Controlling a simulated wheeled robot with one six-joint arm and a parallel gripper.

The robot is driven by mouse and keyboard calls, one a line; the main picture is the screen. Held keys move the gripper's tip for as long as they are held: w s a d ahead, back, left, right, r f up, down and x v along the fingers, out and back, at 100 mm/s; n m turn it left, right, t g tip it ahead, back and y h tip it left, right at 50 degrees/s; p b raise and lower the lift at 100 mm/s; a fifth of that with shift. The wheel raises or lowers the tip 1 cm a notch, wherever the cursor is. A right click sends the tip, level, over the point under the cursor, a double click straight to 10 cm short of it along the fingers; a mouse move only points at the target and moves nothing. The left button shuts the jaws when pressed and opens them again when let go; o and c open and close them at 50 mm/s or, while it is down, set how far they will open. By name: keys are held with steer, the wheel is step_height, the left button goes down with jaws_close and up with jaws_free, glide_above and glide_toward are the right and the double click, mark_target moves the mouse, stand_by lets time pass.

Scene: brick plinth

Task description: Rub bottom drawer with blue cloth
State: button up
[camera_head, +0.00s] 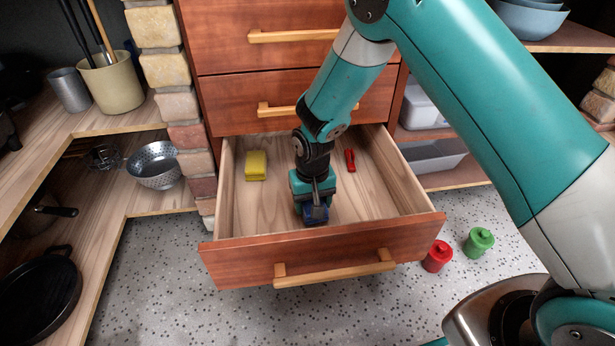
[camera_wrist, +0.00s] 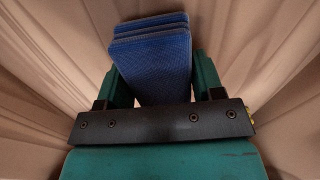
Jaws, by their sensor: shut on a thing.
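The bottom drawer (camera_head: 335,262) is pulled open, with its wooden floor and side walls showing. My gripper (camera_head: 314,208) reaches down inside it, near the front panel. It is shut on the folded blue cloth (camera_head: 316,217). In the wrist view the blue cloth (camera_wrist: 152,62) shows as a stack of layers between the two green fingers (camera_wrist: 155,80). Blurred wood fills the view around it. The cloth is low in the drawer, but I cannot tell whether it touches the drawer floor.
In the drawer, a yellow block (camera_head: 256,165) lies at the left and a small red object (camera_head: 350,160) at the right. Closed drawers (camera_head: 290,98) stand above. A red canister (camera_head: 437,257) and a green canister (camera_head: 478,242) stand on the speckled floor to the right. Brick pillar (camera_head: 185,115) at left.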

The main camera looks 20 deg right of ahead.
steer(key=shift+r+p, duration=2.75)
steer(key=shift+r, duration=0.5)
